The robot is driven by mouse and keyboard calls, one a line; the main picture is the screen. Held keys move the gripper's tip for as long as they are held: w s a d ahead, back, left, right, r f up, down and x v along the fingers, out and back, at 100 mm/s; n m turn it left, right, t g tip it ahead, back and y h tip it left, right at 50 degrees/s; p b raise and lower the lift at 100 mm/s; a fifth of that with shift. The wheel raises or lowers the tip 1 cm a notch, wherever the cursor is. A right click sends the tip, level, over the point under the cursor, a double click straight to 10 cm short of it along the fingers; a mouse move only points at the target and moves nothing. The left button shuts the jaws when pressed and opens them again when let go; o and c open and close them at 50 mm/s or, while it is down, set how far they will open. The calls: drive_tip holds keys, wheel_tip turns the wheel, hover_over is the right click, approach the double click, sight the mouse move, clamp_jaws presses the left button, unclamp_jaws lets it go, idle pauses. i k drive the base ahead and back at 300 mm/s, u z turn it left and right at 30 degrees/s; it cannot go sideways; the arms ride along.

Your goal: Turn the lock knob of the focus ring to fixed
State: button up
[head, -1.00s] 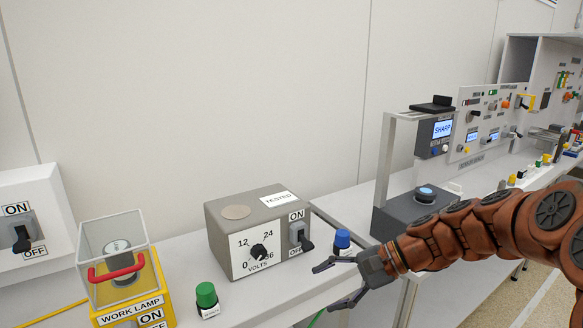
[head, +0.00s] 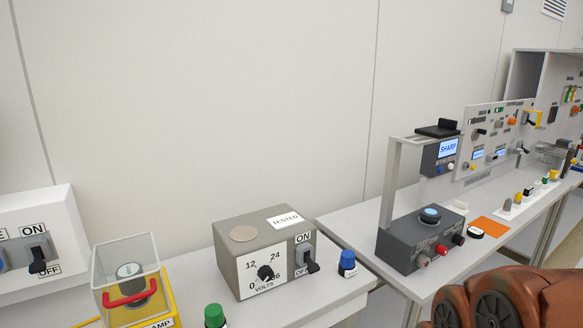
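In the head view a dark grey box (head: 398,247) stands on the bench right of centre. A screen reading SHARP (head: 447,148) is on the grey frame above the box. My gripper is out of view; only a brown-orange part of my arm shows at the lower right.
A grey volts box (head: 230,262) with a dial and ON/OFF switch stands left of centre, beside a blue-capped item (head: 347,263). A yellow work lamp box (head: 168,300) and a green cap (head: 214,315) are nearer. An orange sheet (head: 490,228) lies right of the dark box.

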sight(440, 250)
drive_tip(key=u, duration=1.1)
drive_tip(key=k, duration=0.9)
drive_tip(key=z, duration=1.55)
drive_tip(key=i, duration=0.5)
